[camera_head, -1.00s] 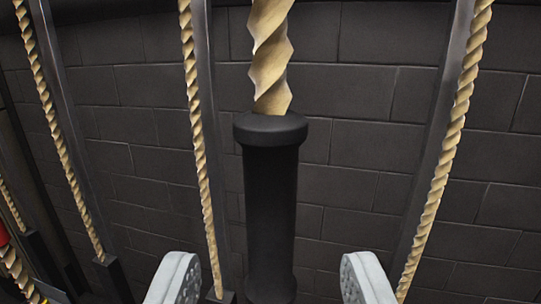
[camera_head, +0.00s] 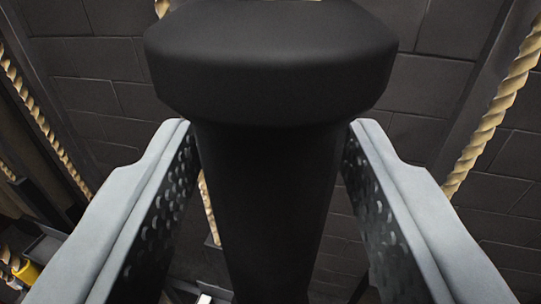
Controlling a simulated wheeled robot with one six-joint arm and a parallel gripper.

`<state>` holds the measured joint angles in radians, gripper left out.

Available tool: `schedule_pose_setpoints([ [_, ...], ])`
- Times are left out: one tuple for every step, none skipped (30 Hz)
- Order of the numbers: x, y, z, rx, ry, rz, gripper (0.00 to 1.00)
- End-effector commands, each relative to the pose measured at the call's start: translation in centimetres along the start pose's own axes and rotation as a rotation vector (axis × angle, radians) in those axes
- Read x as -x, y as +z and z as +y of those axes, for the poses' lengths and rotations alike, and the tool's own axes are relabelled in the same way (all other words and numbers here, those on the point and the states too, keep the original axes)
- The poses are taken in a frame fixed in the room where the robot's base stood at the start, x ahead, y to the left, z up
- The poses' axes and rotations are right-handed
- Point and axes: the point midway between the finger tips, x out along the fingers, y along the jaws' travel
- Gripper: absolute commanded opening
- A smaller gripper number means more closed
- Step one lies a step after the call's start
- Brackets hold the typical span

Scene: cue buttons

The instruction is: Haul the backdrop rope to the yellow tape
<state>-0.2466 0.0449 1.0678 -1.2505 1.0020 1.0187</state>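A thick black grip (camera_head: 270,200) with a wide collar on top fills the middle of the view. The tan rope above it is almost wholly hidden by the collar. My gripper (camera_head: 270,128) is open, with one grey finger on each side of the grip just below the collar. Narrow gaps show between the fingers' dotted inner faces and the grip, and I cannot tell whether the tips touch it. A small yellow piece (camera_head: 26,272) shows beside a rope at the lower left edge; I cannot tell whether it is tape.
A tan rope (camera_head: 498,100) hangs beside a dark upright on the right. Another rope (camera_head: 42,120) hangs on the left. Part of a thin rope (camera_head: 208,207) shows behind the grip. A dark block wall (camera_head: 105,65) stands behind.

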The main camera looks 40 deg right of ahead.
Motion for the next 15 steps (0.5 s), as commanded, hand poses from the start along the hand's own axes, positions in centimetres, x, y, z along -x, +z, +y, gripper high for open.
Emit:
schedule_pose_setpoints([
  [0.01, 0.01, -0.01, 0.000, 0.000, 0.000, 0.34],
  [0.01, 0.01, -0.01, 0.000, 0.000, 0.000, 0.29],
  [0.01, 0.01, -0.01, 0.000, 0.000, 0.000, 0.21],
  [0.01, 0.01, -0.01, 0.000, 0.000, 0.000, 0.15],
  [0.01, 0.01, -0.01, 0.000, 0.000, 0.000, 0.09],
  [0.01, 0.01, -0.02, 0.000, 0.000, 0.000, 0.01],
  [0.01, 0.01, -0.01, 0.000, 0.000, 0.000, 0.00],
  [0.01, 0.01, -0.01, 0.000, 0.000, 0.000, 0.00],
  [0.02, 0.01, -0.01, 0.000, 0.000, 0.000, 0.00],
  [0.02, 0.03, -0.02, 0.000, 0.000, 0.000, 0.00],
  [0.02, 0.05, -0.02, 0.000, 0.000, 0.000, 0.00],
  [0.02, 0.13, -0.02, 0.001, 0.000, 0.000, 0.00],
  [0.02, 0.23, -0.01, 0.001, 0.000, 0.000, 0.00],
  [0.02, 0.37, -0.01, 0.001, 0.000, -0.001, 0.00],
  [0.01, 0.67, -0.03, 0.002, 0.000, -0.001, 0.00],
])
